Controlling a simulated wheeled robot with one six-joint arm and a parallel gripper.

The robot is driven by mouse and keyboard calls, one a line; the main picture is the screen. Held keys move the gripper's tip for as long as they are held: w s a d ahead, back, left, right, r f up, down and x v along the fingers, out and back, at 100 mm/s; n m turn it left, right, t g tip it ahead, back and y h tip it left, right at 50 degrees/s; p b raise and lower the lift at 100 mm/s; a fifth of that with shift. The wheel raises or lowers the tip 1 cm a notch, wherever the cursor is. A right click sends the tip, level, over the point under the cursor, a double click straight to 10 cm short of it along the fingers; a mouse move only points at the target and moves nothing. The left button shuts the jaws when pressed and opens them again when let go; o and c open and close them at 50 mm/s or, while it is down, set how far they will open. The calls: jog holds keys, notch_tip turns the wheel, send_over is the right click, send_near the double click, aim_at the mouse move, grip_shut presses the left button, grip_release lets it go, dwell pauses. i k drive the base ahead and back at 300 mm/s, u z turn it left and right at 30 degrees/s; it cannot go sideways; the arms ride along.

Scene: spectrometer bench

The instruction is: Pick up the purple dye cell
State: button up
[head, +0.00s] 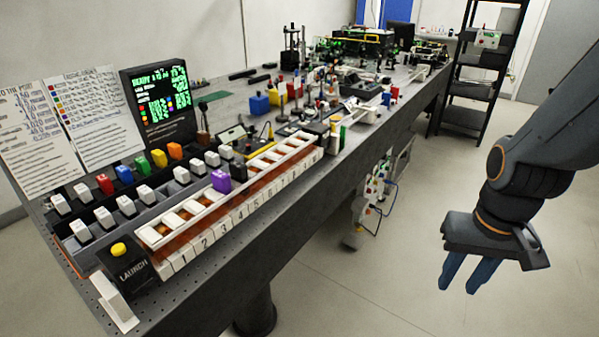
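The purple dye cell (221,182) is a small upright block with a purple top. It stands on the bench between the rows of white-capped cells and the long numbered tray (232,212), beside a dark block (238,171). Its lower part is hard to make out. My gripper (462,287) hangs at the right over the open floor, well apart from the bench and the cell. Its two blue fingers point down with a gap between them, and nothing shows between them.
Red (105,184), blue (124,174), green (141,165), yellow (159,158) and orange (175,151) cells stand behind. A yellow-button launch box (122,268) is at the near end. A lit screen (158,97) stands at the back.

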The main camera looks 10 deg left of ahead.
aim_at(221, 181)
jog(key=z, duration=0.6)
jog(key=i, duration=2)
jog(key=u, duration=3)
